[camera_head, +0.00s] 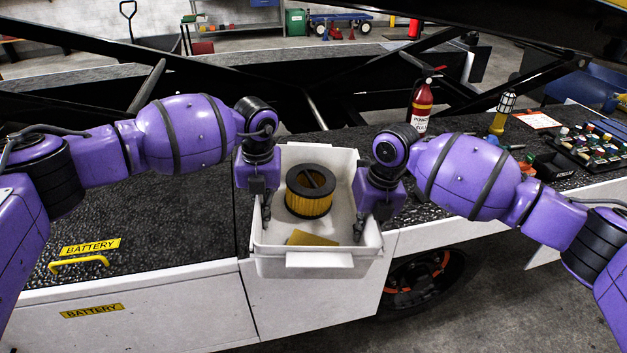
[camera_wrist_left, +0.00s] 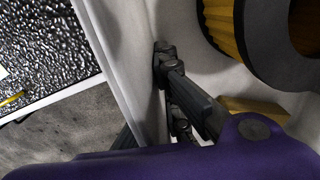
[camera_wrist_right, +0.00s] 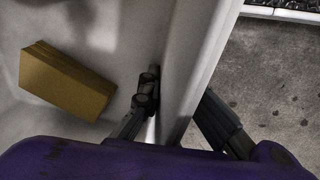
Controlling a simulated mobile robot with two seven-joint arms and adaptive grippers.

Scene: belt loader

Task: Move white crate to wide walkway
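The white crate (camera_head: 275,263) is in the middle of the head view, upright, overhanging the front edge of the black textured deck. A yellow filter with black rims (camera_head: 309,192) and a flat tan block (camera_head: 310,239) lie in it. My left gripper (camera_head: 265,208) is shut on the crate's left wall; the left wrist view shows one finger inside (camera_wrist_left: 170,75). My right gripper (camera_head: 360,228) is shut on the right wall, with fingers on both sides of it in the right wrist view (camera_wrist_right: 175,110). Whether the crate's underside touches the deck is hidden.
The deck left of the crate (camera_head: 175,210) is a broad clear surface, with a yellow handle (camera_head: 78,263) at its front. On the right stand a fire extinguisher (camera_head: 420,108), a yellow lamp (camera_head: 502,113) and a black tray of small parts (camera_head: 592,147). Black beams (camera_head: 130,52) cross behind.

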